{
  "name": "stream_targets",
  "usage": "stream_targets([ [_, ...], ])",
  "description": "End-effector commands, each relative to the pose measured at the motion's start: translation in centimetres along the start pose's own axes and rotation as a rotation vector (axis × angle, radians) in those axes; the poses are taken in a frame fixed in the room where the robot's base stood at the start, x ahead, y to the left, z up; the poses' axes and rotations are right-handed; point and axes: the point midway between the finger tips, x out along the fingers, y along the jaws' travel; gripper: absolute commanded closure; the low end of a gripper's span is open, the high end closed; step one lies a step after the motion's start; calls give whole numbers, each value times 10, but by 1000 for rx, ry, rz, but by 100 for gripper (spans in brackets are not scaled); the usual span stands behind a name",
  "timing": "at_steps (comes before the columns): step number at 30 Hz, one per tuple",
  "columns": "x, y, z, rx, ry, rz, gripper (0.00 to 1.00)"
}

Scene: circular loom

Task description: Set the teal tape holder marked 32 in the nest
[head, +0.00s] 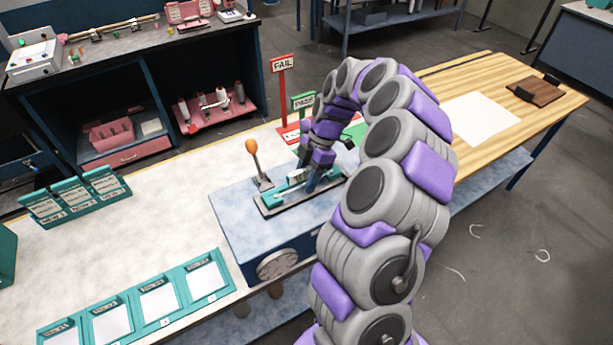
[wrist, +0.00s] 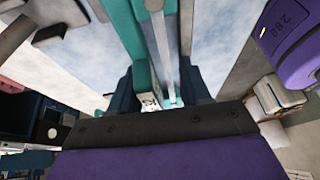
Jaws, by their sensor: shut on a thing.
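My gripper (head: 311,181) points down over the blue box (head: 232,222) and is shut on a teal holder (head: 285,185). The holder lies along a dark plate (head: 268,208) on top of the box, which seems to be the nest. I cannot tell whether it rests fully in it or sits slightly above. In the wrist view the teal holder (wrist: 142,50) runs between the two dark fingers (wrist: 160,98). Its number is not readable, and my fingers hide part of it.
An orange-knobbed lever (head: 252,150) stands at the plate's back left. FAIL (head: 282,64) and green (head: 302,101) signs stand behind. Teal card trays (head: 182,308) line the front edge; a teal rack (head: 75,196) is at left. The bench between is clear.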

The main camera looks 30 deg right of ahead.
Motion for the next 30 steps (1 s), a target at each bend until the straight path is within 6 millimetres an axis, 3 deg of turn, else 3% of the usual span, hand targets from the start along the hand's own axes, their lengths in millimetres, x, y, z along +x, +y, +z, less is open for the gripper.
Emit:
stream_targets([
  [4, 4, 0, 2, 0, 0, 0, 100],
  [5, 4, 0, 2, 0, 0, 0, 52],
  [14, 5, -1, 2, 1, 1, -7, 23],
  [30, 4, -4, 3, 1, 2, -16, 23],
])
